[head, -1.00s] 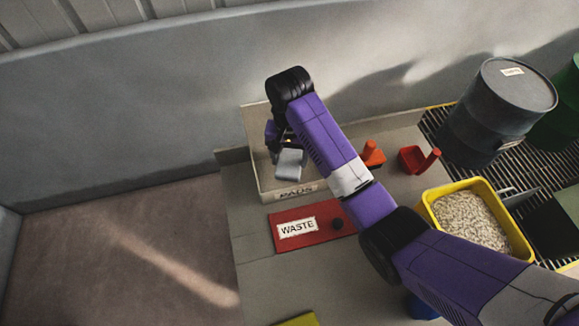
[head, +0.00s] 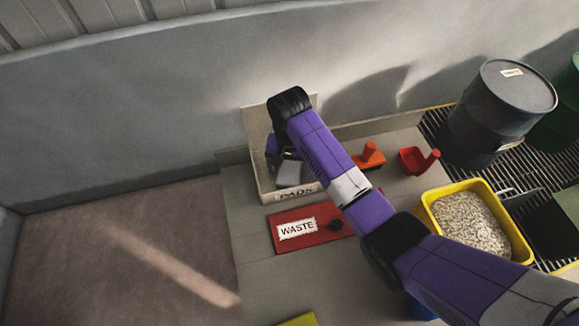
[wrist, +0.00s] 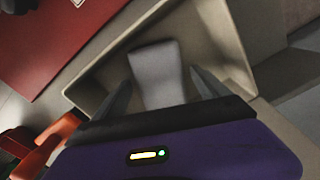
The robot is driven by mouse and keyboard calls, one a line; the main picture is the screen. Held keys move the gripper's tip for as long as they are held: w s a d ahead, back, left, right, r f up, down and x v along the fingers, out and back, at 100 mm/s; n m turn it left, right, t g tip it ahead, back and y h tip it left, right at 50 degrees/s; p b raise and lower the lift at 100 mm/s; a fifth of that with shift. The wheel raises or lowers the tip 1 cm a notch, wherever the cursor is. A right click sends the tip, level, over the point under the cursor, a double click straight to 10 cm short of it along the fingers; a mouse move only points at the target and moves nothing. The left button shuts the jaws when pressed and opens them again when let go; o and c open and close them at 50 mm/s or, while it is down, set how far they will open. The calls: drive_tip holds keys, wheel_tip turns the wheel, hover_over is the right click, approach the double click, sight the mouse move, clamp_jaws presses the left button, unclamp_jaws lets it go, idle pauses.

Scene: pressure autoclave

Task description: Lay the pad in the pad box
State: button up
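The pad (head: 289,173) is a light grey block inside the pad box (head: 265,186), a beige open box labelled PADS. In the wrist view the pad (wrist: 156,72) appears to lie on the box floor, clear of the walls (wrist: 90,92). My gripper (wrist: 161,77) is low in the box with one finger on each side of the pad. A narrow gap shows between each finger and the pad, so the gripper looks open. The lower end of the pad is hidden behind the gripper body. In the head view my wrist covers part of the box.
A red lidded WASTE box (head: 312,226) stands in front of the pad box. An orange handled tool (head: 369,156) and a red scoop (head: 413,160) lie to the right. Further right are a yellow tub of pellets (head: 470,220) and a grey drum (head: 497,115).

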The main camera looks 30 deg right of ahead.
sight(289, 170)
drive_tip(key=shift+r, duration=0.1)
wheel_tip(289, 170, up, 12)
drive_tip(key=p, duration=0.3)
idle(0.3)
idle(0.6)
